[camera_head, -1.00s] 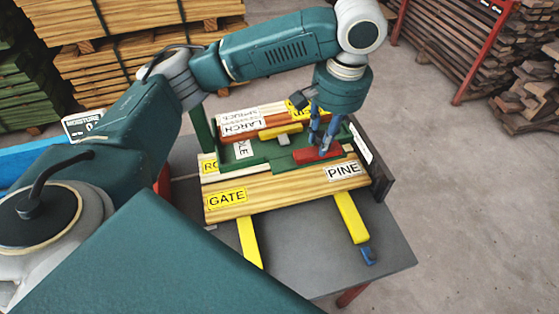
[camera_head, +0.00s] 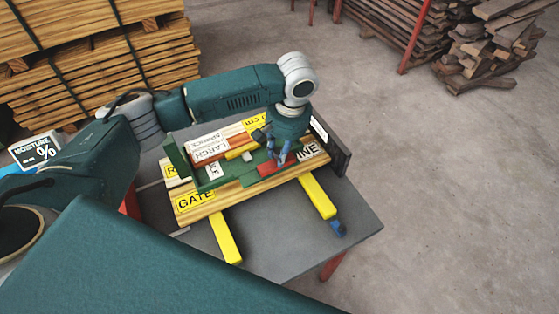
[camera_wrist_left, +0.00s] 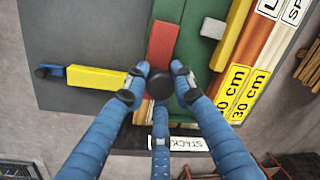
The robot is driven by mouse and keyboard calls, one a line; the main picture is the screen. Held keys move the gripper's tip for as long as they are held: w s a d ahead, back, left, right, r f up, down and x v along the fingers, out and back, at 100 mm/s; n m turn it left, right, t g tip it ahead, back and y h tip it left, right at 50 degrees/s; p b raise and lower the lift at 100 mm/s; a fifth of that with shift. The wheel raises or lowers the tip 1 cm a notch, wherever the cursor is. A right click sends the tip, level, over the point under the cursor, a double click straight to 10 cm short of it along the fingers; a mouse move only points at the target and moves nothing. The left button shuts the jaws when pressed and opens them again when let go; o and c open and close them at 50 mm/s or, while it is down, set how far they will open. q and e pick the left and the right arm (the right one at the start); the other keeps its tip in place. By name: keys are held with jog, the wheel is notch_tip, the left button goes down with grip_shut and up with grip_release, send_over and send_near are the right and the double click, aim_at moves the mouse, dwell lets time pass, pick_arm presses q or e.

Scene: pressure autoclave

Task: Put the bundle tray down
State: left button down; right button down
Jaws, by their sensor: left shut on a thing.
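The bundle tray is a green tray (camera_head: 228,179) above the pale boards on the grey table; it also shows in the wrist view (camera_wrist_left: 192,70). It carries a reddish-brown strip labelled LARCH and a yellow bar. My left gripper (camera_head: 279,160) points down at the red block (camera_head: 271,169) on the tray's near right side and is shut on it. In the left wrist view the fingers (camera_wrist_left: 158,83) close around the end of the red block (camera_wrist_left: 163,43). I cannot tell whether the tray touches the boards below. My right gripper is out of view.
A dark upright plate (camera_head: 331,146) stands at the right. The near grey tabletop (camera_head: 280,243) is bare.

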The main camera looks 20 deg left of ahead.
pick_arm(q)
jog(key=shift+d+f+p, duration=0.1)
jog(key=shift+f+p, duration=0.3)
jog(key=shift+f, duration=2.1)
jog(key=c, duration=1.5)
grip_release()
jog(key=shift+f, duration=0.1)
jog(key=shift+o, duration=0.2)
jog(key=r+b, duration=0.1)
jog(key=r, duration=0.2)
jog(key=d+r+b, duration=0.1)
jog(key=r, duration=0.3)
jog(key=r+b, duration=0.1)
jog(key=r, duration=0.3)
jog(key=shift+d+r, duration=0.1)
jog(key=shift+d, duration=0.2)
jog(key=shift+s+r, duration=0.1)
jog(key=shift+r, duration=0.35)
